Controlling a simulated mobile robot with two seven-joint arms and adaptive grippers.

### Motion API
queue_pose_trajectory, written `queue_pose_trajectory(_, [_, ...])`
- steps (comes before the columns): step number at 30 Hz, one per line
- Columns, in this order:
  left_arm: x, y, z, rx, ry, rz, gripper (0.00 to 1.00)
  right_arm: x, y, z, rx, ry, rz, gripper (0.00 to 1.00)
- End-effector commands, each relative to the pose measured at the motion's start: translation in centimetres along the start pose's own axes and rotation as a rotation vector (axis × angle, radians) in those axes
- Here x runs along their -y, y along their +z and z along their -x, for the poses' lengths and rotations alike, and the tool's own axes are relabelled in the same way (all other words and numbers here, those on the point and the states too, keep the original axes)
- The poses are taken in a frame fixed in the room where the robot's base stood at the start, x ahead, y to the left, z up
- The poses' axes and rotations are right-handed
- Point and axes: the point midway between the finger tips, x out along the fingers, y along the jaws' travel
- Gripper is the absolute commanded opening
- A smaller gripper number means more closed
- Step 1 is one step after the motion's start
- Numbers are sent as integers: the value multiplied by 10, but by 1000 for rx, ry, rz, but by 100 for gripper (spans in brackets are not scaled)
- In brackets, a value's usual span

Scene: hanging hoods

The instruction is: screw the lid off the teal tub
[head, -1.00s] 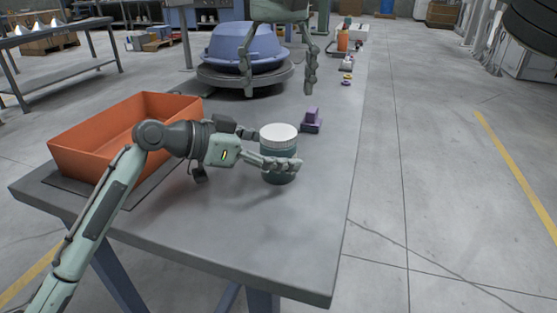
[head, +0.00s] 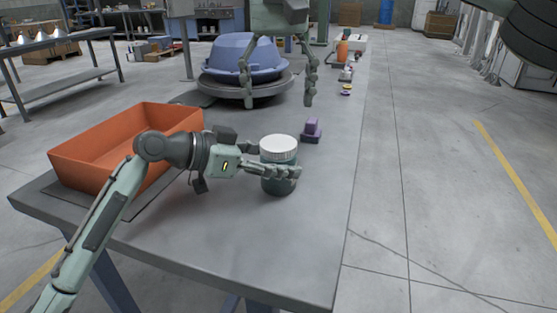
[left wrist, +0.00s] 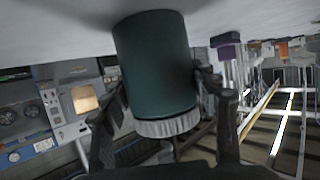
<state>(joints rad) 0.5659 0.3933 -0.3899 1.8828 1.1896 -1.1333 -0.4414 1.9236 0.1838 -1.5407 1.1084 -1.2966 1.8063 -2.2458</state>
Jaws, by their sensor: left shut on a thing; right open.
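The teal tub (head: 278,184) stands upright on the grey table, with its white ribbed lid (head: 278,147) on top. My left gripper (head: 284,172) reaches in from the left and is shut around the tub's body, below the lid. In the left wrist view the tub (left wrist: 158,65) shows upside down between the two fingers, with the lid (left wrist: 168,126) at its lower end. My right gripper (head: 281,88) hangs open and empty, fingers down, above and beyond the tub, in front of the blue hood.
An orange bin (head: 125,150) on a dark mat stands left of the tub. A purple object on a dark base (head: 312,130) is just beyond it. The blue hood (head: 243,58) sits on a round stand (head: 246,88). Small items line the table's far right. The table's front (head: 270,255) is clear.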

Motion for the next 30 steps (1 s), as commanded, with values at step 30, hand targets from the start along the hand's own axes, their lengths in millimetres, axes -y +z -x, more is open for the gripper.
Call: queue_pose_trajectory(30, [0,0,0,1,0,1,0,0,0,0,0,1,-2290,76])
